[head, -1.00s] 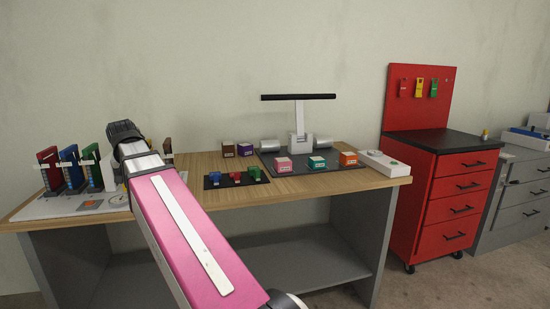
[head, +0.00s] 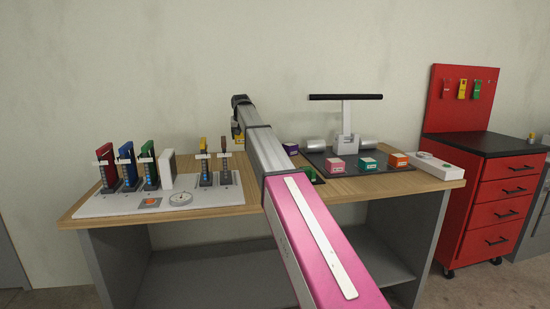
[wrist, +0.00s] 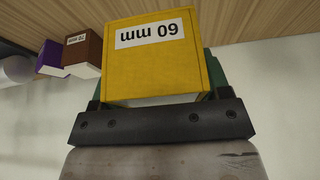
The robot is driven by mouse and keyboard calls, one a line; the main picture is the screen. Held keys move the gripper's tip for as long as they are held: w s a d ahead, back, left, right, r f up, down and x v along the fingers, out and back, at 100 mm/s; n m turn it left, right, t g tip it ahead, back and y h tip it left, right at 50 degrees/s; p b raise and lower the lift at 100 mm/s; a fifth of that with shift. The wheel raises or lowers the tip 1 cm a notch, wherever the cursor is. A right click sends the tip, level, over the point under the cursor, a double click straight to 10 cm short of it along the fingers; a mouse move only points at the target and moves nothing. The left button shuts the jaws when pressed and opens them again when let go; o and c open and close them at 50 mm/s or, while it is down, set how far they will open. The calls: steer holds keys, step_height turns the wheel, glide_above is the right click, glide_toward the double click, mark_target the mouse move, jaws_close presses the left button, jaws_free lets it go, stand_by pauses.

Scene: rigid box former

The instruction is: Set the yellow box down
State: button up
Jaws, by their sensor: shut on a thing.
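The yellow box (wrist: 158,60) is in my gripper (wrist: 155,85), with its label upside down in the wrist view, reading 60 mm. Dark green fingers show at both sides of the box, shut on it. In the head view a small part of the yellow box (head: 236,132) shows under my gripper (head: 239,118), above the back middle of the wooden workbench (head: 225,170). My arm hides part of the bench. The head view does not clearly show the gap between box and bench.
A brown box (wrist: 83,48) and a purple box (wrist: 48,55) stand nearby. A white board (head: 110,205) with several upright clamp-like tools fills the bench's left.

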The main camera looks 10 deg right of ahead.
steer(key=w+a, duration=0.2)
steer(key=w, duration=0.5)
steer(key=shift+n, duration=0.3)
steer(key=w+d+f, duration=0.1)
steer(key=d+f, duration=0.1)
steer(key=d, duration=0.1)
steer(key=w+d+f, duration=0.1)
steer(key=d+f, duration=0.1)
steer(key=d, duration=0.1)
steer(key=w+d+f, duration=0.1)
steer(key=d+f, duration=0.2)
steer(key=d, duration=0.1)
steer(key=shift+w+d, duration=0.1)
steer(key=shift+w, duration=0.25)
steer(key=shift+f, duration=2)
steer(key=shift+f, duration=0.15)
steer(key=o, duration=1)
steer(key=shift+o, duration=0.2)
steer(key=v, duration=1.2)
